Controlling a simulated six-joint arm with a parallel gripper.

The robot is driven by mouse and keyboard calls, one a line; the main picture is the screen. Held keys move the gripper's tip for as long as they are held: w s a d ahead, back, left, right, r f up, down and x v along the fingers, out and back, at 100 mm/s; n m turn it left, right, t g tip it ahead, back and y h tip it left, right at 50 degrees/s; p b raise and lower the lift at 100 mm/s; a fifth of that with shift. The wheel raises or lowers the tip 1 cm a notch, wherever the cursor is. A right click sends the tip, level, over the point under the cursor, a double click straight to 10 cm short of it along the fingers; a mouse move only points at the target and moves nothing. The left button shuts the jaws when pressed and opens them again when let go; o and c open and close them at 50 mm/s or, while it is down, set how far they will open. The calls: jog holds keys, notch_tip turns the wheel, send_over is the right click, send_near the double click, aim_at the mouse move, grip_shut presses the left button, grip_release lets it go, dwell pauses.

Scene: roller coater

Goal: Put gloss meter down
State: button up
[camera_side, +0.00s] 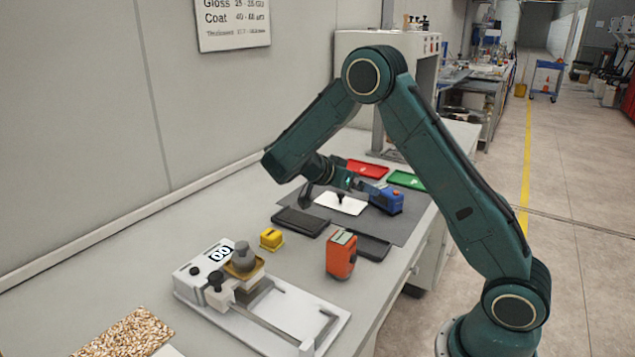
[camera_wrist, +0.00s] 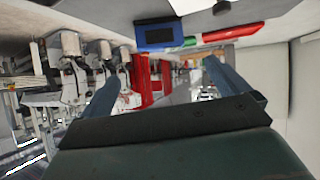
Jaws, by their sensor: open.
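A blue handheld meter (camera_side: 387,200) with a dark face stands on the dark grey mat beside the white panel (camera_side: 341,204). An orange meter (camera_side: 341,256) with a display stands upright nearer the front; I cannot tell for certain which of the two is the gloss meter. My gripper (camera_side: 372,186) is tilted over the mat, close to the blue meter. In the wrist view the blue meter also shows at the top (camera_wrist: 156,36), outside the open fingers (camera_wrist: 164,76). Nothing shows between the fingers. In the side view the fingertips are small and hard to make out.
A red tray (camera_side: 366,168) and a green tray (camera_side: 407,180) lie behind the mat. Black trays (camera_side: 300,221) (camera_side: 372,246) lie along its front. A yellow block (camera_side: 271,239) and the white coater (camera_side: 255,307) stand nearer. Bare bench shows left of the mat.

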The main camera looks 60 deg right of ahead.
aim_at(381, 192)
jog(key=shift+w+d+f+m+g+h, duration=0.1)
jog(key=shift+d+f+m+g+h, duration=0.35)
jog(key=shift+f, duration=0.2)
jog(key=shift+d+f+m+g+h, duration=0.25)
jog(key=shift+f+m+h, duration=0.1)
jog(key=shift+f+m, duration=0.25)
jog(key=shift+d, duration=0.15)
jog(key=shift+x, duration=4.2)
jog(key=shift+x, duration=2.6)
jog(key=c, duration=1)
jog(key=shift+c, duration=0.2)
